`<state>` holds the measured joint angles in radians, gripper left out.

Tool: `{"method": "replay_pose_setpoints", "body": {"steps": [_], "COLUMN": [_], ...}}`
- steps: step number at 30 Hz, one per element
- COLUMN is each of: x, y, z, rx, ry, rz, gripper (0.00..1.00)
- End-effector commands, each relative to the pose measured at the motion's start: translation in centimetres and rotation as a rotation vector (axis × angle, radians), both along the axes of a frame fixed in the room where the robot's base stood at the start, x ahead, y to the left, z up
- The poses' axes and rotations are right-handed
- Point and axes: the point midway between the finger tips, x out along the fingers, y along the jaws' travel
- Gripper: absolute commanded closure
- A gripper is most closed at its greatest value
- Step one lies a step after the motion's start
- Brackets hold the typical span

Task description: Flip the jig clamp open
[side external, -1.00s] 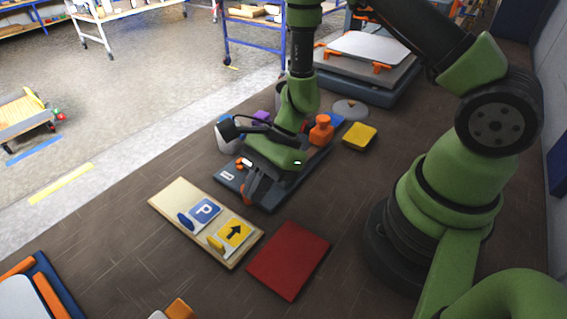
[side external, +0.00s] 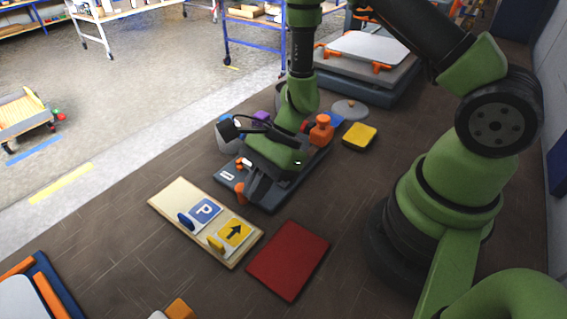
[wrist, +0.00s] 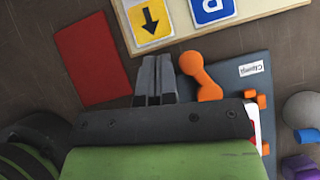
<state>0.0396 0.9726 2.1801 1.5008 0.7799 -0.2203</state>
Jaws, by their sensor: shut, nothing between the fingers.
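The jig is a dark blue-grey plate (side external: 285,200) with a white label, under my gripper in the side view; its plate also shows in the wrist view (wrist: 228,72). An orange clamp lever (side external: 240,190) with a rounded end sits at its near-left edge. In the wrist view the lever (wrist: 204,78) lies right beside the fingers, on their right; I cannot tell if they touch. My gripper (wrist: 153,82) is shut and empty, low over the jig edge; it also shows in the side view (side external: 258,190). A white piece with a red edge (wrist: 256,125) is partly hidden by my gripper.
A wooden board (side external: 165,197) with a blue P sign (side external: 204,211) and a yellow arrow sign (side external: 236,232) lies in front of the jig. A red pad (side external: 288,262) lies nearby. An orange knobbed piece (side external: 321,130) and yellow block (side external: 360,137) stand behind.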

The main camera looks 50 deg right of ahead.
Motion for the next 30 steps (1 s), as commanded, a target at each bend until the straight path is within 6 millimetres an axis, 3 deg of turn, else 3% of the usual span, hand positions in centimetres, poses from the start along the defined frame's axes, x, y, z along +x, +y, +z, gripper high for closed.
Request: {"method": "replay_pose_setpoints", "body": {"steps": [20,30], "x": [0.1,-0.4], "y": [-0.2,-3.7], "z": [0.3,4.8], "rx": [0.001,0.0], "ry": [-0.002,-0.007], "rz": [-0.001,-0.004], "gripper": [1.0,1.0]}}
